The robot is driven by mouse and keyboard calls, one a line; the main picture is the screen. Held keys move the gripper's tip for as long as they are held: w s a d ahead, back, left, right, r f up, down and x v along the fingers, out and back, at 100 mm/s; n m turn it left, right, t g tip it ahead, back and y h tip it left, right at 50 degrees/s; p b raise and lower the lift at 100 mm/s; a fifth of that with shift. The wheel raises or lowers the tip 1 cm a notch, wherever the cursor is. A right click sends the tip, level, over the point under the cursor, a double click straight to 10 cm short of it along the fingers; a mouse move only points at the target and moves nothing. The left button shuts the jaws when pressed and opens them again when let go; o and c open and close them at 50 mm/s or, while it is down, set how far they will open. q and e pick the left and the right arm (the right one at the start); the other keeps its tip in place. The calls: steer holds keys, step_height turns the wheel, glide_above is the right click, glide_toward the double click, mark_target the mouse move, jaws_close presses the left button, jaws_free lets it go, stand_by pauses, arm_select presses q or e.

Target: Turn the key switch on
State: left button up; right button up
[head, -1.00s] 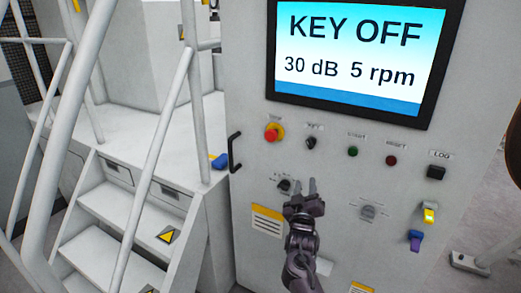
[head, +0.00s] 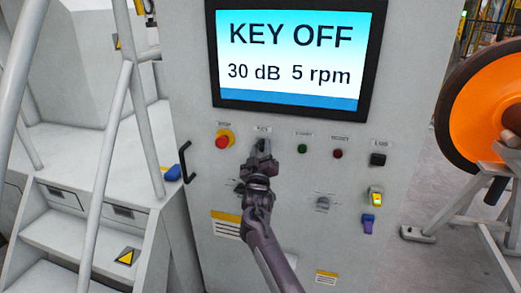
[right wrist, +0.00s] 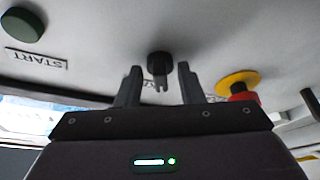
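The key switch (head: 260,143) is a small black knob under the KEY label on the grey cabinet, partly hidden behind my right gripper in the head view. The screen (head: 293,50) above reads KEY OFF, 30 dB, 5 rpm. My right gripper (head: 262,150) points at the switch. In the right wrist view the two fingers of the right gripper (right wrist: 158,84) are apart, with the black key switch (right wrist: 160,66) between and just beyond their tips. I cannot tell whether they touch it. My left gripper is not in view.
The red stop button (head: 222,141) on its yellow ring sits left of the switch. A green start button (head: 302,148) and a red reset button (head: 337,153) sit to its right. Stairs with railings stand left; an orange wheel (head: 490,112) stands right.

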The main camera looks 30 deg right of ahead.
steer(key=c, duration=0.7)
steer(key=shift+f+m+b, duration=0.15)
steer(key=shift+m+b, duration=0.15)
steer(key=shift+b, duration=0.25)
steer(key=m+g+h+b, duration=0.2)
steer(key=m+b, duration=0.3)
steer(key=m+g+h+b, duration=0.1)
steer(key=m+g+b, duration=0.1)
steer(key=m+b, duration=0.3)
steer(key=m+g+h+b, duration=0.2)
steer(key=m+b, duration=0.3)
steer(key=m, duration=0.2)
steer(key=shift+w+a+g+h+b, duration=0.3)
steer(key=shift+b, duration=0.05)
steer(key=shift+r, duration=0.2)
steer(key=o, duration=0.7)
